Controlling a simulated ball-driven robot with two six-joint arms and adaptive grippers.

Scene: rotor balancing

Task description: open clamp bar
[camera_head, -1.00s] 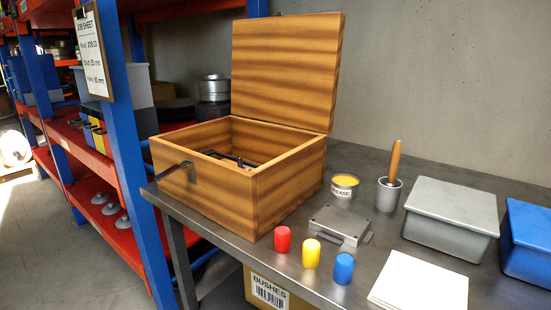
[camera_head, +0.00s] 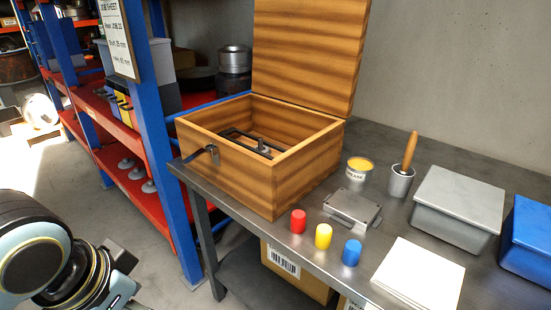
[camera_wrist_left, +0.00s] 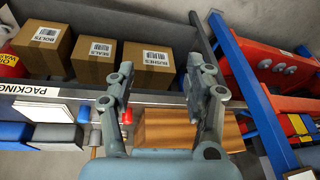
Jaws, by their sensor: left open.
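An open wooden box (camera_head: 228,160) stands at the left end of the metal bench, its lid raised at the back. Inside it lies a dark bar (camera_head: 250,139) with a small knob near its middle; this looks like the clamp bar, and the front wall hides part of the inside. My left gripper (camera_wrist_left: 160,65) shows in the left wrist view with its two fingers apart and nothing between them. The wooden box (camera_wrist_left: 185,128) appears behind the fingers there. Part of my left arm shows at the head view's lower left. My right gripper is not in view.
Red, yellow (camera_head: 323,236) and blue caps, a flat metal block (camera_head: 352,207), a grease tin (camera_head: 358,170), a brush pot (camera_head: 400,181) and grey and blue bins share the bench. A blue-and-red shelf rack (camera_head: 150,140) stands left. Cartons (camera_wrist_left: 92,60) sit below the bench.

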